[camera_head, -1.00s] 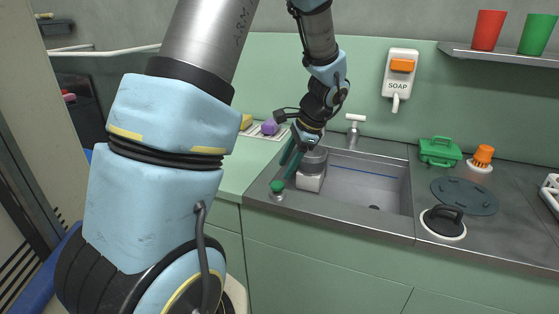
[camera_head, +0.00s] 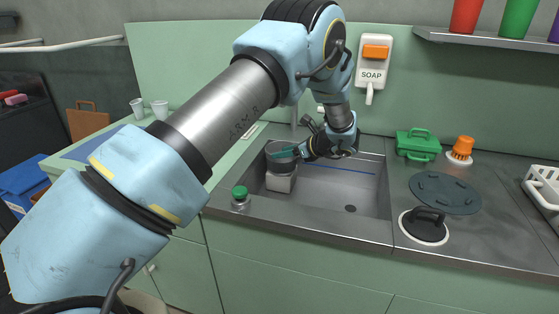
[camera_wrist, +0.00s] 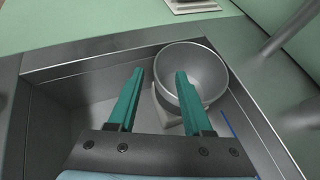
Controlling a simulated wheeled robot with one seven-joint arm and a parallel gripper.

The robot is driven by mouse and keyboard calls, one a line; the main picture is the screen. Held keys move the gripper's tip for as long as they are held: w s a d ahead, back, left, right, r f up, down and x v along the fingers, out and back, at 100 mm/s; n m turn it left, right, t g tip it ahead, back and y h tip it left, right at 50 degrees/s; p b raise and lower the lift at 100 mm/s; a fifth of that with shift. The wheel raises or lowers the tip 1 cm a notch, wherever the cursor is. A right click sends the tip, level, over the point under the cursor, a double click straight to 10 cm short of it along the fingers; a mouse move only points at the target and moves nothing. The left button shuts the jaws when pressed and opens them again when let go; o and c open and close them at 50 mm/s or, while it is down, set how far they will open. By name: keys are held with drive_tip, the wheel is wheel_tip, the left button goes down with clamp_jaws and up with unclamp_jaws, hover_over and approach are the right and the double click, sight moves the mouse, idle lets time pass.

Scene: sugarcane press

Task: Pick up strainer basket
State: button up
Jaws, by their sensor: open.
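The strainer basket (camera_head: 276,147) appears to be the grey, round, open metal vessel on a pale block (camera_head: 280,182) in the left end of the sink. In the wrist view the basket (camera_wrist: 207,68) looks empty and its round rim shows. My gripper (camera_head: 284,154) is open at the basket's rim, pointing left in the head view. In the wrist view, the right teal finger of my gripper (camera_wrist: 160,75) overlaps the bowl opening and the left finger lies outside its left rim. I cannot tell whether the fingers touch the wall.
The steel sink (camera_head: 330,207) is otherwise mostly clear. A green-capped jar (camera_head: 240,198) stands on its front left edge. The faucet (camera_wrist: 285,35) is close by at the right in the wrist view. A black-handled lid (camera_head: 425,226) and a green box (camera_head: 418,145) lie to the right.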

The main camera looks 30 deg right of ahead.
sight(268, 156)
drive_tip(key=p+x, duration=0.2)
drive_tip(key=x, duration=0.3)
drive_tip(key=shift+w+a+f, duration=0.15)
drive_tip(key=shift+w+f, duration=0.05)
drive_tip(key=shift+w, duration=0.05)
clamp_jaws()
idle(0.5)
